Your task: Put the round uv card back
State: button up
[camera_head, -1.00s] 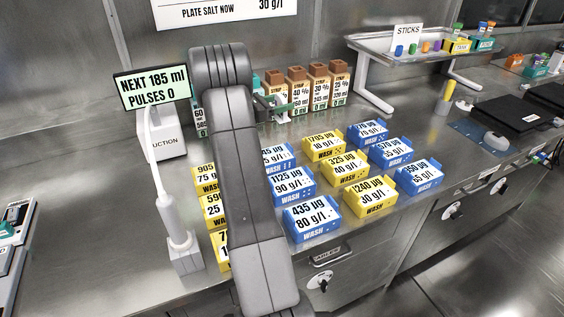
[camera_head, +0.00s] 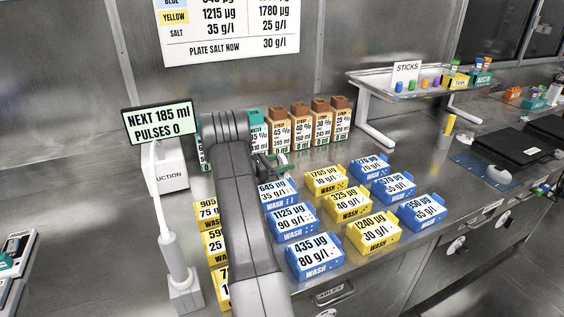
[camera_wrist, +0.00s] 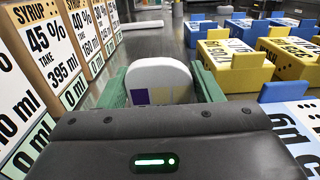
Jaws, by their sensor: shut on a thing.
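My gripper (camera_head: 272,165) is over the bench, between the syrup bottles and the wash boxes. In the wrist view its green fingers (camera_wrist: 160,88) are shut on a white, round-topped piece with a purple square and a pale yellow patch, which looks like the round UV card (camera_wrist: 160,70). The card's lower part is hidden behind the gripper body. In the head view the card cannot be made out clearly, and my arm covers part of the bench.
Syrup bottles (camera_head: 298,130) stand in a row behind the gripper. Blue and yellow wash boxes (camera_head: 349,205) fill the bench in front. A suction stand (camera_head: 170,170) with a screen is at left. A raised tray (camera_head: 425,85) with a STICKS sign is at back right.

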jog(key=shift+f+b, duration=0.1)
jog(key=shift+b, duration=0.2)
jog(key=o, duration=1)
jog(key=shift+o, duration=0.2)
